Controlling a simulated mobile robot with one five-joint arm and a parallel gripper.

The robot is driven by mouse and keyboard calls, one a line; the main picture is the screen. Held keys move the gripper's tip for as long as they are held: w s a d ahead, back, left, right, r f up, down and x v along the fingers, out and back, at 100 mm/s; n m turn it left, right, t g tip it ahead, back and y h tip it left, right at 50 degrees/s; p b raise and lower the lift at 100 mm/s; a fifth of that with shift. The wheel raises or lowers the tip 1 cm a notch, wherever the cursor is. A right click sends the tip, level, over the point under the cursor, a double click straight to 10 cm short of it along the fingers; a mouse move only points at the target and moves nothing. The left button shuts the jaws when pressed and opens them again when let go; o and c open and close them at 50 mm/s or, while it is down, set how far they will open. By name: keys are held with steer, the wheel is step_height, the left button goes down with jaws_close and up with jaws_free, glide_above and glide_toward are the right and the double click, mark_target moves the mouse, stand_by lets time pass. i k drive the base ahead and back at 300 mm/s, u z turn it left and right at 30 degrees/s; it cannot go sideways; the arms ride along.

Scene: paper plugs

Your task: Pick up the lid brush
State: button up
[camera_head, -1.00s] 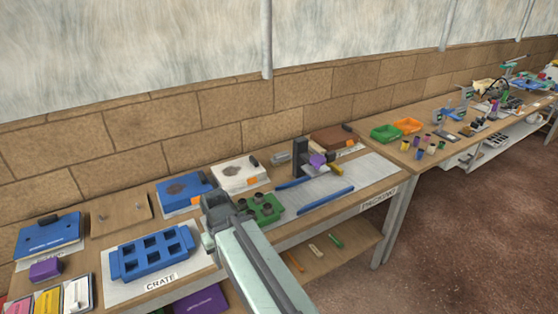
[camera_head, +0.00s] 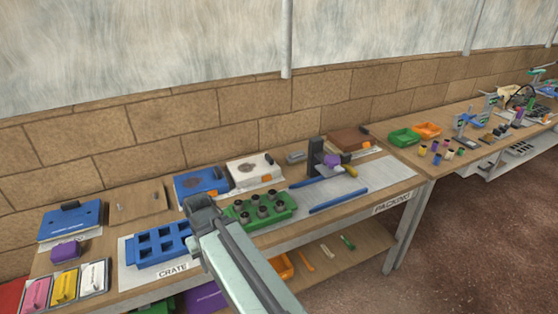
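I cannot make out for sure which thing is the lid brush. Small dark pieces with orange parts sit at the white box (camera_head: 254,170) and the brown box (camera_head: 345,140) along the back of the bench. A yellow-ended piece (camera_head: 350,171) lies by the black stand (camera_head: 315,155). My gripper (camera_head: 198,203) is at the end of my pale arm, in front of the blue box (camera_head: 199,187) and at the right end of the blue crate (camera_head: 158,246). Its fingers are too small and dark to show whether they are open.
A green tray (camera_head: 240,215) with several dark cups stands right of my gripper. Two blue rails (camera_head: 338,200) lie on the bench mat. Pink, yellow and white packs (camera_head: 65,286) lie at the lower left. A second bench (camera_head: 470,125) extends right, and the brown floor (camera_head: 480,240) is clear.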

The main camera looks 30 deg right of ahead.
mark_target(298, 157)
steer(key=u, duration=2.9)
steer(key=k, duration=2.05)
steer(key=z, duration=1.55)
steer(key=i, duration=1.15)
steer(key=u, duration=0.1)
